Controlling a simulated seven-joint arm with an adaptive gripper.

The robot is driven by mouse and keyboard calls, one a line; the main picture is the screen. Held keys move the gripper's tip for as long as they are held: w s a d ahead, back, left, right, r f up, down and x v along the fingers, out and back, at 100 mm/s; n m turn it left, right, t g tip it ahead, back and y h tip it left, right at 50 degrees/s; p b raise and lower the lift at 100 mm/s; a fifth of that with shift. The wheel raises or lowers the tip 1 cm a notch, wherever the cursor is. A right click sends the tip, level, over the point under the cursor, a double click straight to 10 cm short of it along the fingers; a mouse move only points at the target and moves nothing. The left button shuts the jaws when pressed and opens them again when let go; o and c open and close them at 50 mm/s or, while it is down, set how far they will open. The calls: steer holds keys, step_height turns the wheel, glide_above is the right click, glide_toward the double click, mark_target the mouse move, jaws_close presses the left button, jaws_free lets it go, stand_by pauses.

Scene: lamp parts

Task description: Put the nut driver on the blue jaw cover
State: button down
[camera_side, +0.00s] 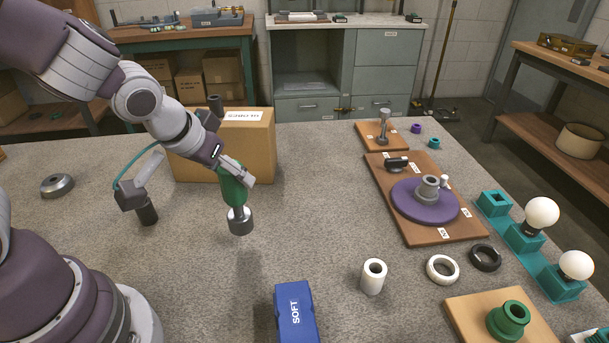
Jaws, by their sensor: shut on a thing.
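The nut driver (236,194) has a green handle and a wide grey metal socket at its lower end. My gripper (237,176) is shut on its green handle and holds it roughly upright, socket down, above the grey table. A faint shadow lies on the table below the socket. The blue jaw cover (296,313), a blue block marked "SOFT", lies at the front edge of the picture, in front and to the right of the driver. The two are apart. The front end of the cover is cut off by the picture edge.
A cardboard box (255,150) stands behind my gripper. A white sleeve (373,276) stands right of the blue cover. A wooden board with a purple disc (425,212), rings and teal bulb holders (524,238) are at right. The middle of the table (320,200) is clear.

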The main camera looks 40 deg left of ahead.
steer(key=shift+s+d+r, duration=0.15)
steer(key=shift+s+d, duration=0.05)
steer(key=shift+s, duration=0.1)
steer(key=s+d+r+m+h, duration=0.25)
steer(key=d+r, duration=0.25)
steer(key=d, duration=0.3)
steer(key=s+d+r+m+h, duration=0.1)
steer(key=s+d+r+m, duration=0.25)
steer(key=d, duration=0.45)
step_height(320, 180, down, 7)
steer(key=shift+w+r+m, duration=0.15)
steer(key=shift+w+m, duration=0.05)
steer(key=shift+m, duration=0.2)
steer(key=c, duration=0.7)
jaws_free()
